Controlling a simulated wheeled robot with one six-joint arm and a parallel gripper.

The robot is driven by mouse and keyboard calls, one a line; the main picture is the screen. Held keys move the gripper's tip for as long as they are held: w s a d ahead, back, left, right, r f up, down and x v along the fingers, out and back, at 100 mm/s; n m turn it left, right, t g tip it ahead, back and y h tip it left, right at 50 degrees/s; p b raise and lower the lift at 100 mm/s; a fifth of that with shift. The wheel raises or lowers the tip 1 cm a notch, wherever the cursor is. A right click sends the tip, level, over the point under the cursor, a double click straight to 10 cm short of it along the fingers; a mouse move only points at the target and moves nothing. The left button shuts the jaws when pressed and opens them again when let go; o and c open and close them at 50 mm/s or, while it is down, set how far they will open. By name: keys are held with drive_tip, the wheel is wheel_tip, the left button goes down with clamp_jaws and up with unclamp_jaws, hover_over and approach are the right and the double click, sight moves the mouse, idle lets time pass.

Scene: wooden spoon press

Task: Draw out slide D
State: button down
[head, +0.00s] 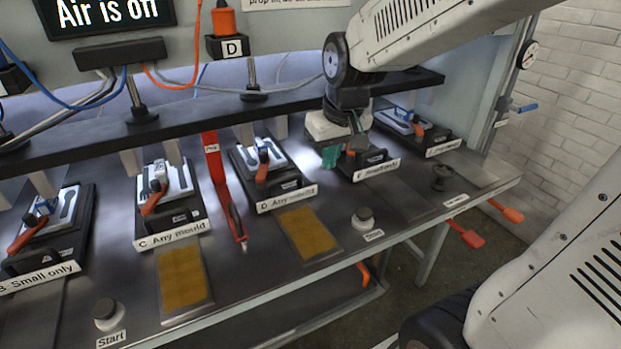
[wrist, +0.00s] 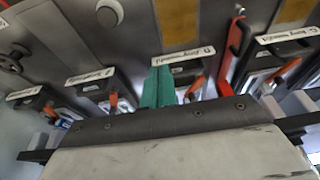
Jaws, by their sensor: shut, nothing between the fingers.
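Slide D (head: 276,180) is a black base with a pale plate, an orange-handled clamp (head: 263,165) and a front label reading "D Any mould" (head: 287,198). It sits under the black press beam, seemingly pushed in. In the wrist view the D label (wrist: 187,58) shows just right of my fingers. My gripper (head: 331,157) has teal fingers, shut and empty, to the right of slide D, by the left side of slide E (head: 365,160). In the wrist view the shut fingers (wrist: 158,88) cover part of the area beside D.
Slide C (head: 167,205) is further left. A screen reads "Air is off" (head: 107,12).

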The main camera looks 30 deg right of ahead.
hover_over(313, 189)
drive_tip(key=s, duration=0.3)
wheel_tip(313, 189, down, 5)
drive_tip(key=shift+t, duration=0.4)
drive_tip(key=x, duration=1)
drive_tip(key=shift+w+d, duration=0.3)
drive_tip(key=shift+w, duration=0.1)
